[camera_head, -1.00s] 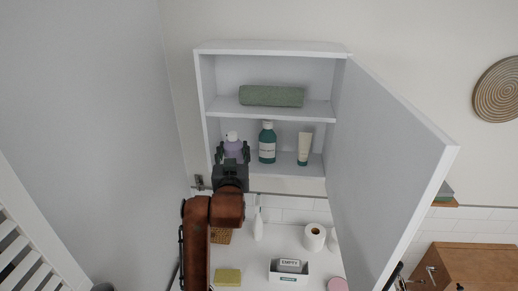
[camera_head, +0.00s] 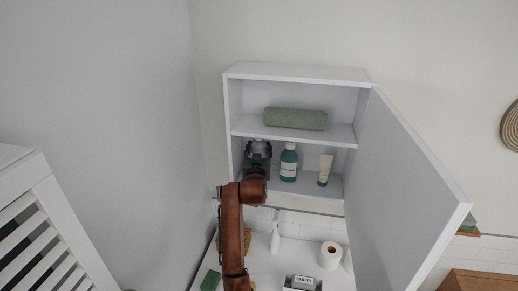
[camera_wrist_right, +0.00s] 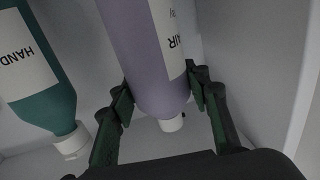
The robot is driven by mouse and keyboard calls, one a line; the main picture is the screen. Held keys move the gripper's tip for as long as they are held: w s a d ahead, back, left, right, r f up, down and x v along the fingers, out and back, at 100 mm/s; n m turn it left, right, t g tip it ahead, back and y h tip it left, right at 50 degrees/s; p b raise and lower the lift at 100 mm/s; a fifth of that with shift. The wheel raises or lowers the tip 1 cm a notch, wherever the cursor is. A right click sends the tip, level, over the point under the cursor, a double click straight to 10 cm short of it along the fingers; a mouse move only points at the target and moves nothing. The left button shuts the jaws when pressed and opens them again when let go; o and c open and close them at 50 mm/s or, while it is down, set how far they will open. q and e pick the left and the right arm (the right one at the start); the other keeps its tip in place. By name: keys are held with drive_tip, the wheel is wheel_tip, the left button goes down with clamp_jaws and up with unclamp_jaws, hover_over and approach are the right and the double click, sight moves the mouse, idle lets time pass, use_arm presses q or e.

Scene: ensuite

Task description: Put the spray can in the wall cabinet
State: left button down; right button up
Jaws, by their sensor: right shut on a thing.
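The lavender spray can (camera_head: 260,144) is in the left end of the lower compartment of the open wall cabinet (camera_head: 295,73), just under the middle shelf. My right gripper (camera_head: 258,152) is shut around it and hides most of its body in the head view. In the right wrist view the can (camera_wrist_right: 158,60) shows upside down between the two dark fingers, with its white cap at the bottom. I cannot tell whether its base touches the cabinet floor. My left gripper is not in view.
A teal bottle (camera_head: 288,163) stands close to the right of the can, with a cream tube (camera_head: 325,170) beyond it. A rolled green towel (camera_head: 295,118) lies on the shelf above. The cabinet door (camera_head: 405,190) stands open to the right. A toilet roll (camera_head: 330,256) stands below.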

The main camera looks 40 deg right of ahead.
drive_tip(key=shift+f, duration=0.7)
drive_tip(key=shift+f, duration=0.1)
drive_tip(key=o, duration=1.5)
drive_tip(key=shift+c, duration=0.2)
drive_tip(key=shift+s+a, duration=0.1)
drive_tip(key=shift+s, duration=0.05)
drive_tip(key=b+v, duration=0.3)
drive_tip(key=v, duration=0.8)
drive_tip(key=shift+s+a, duration=0.25)
drive_tip(key=shift+a, duration=0.05)
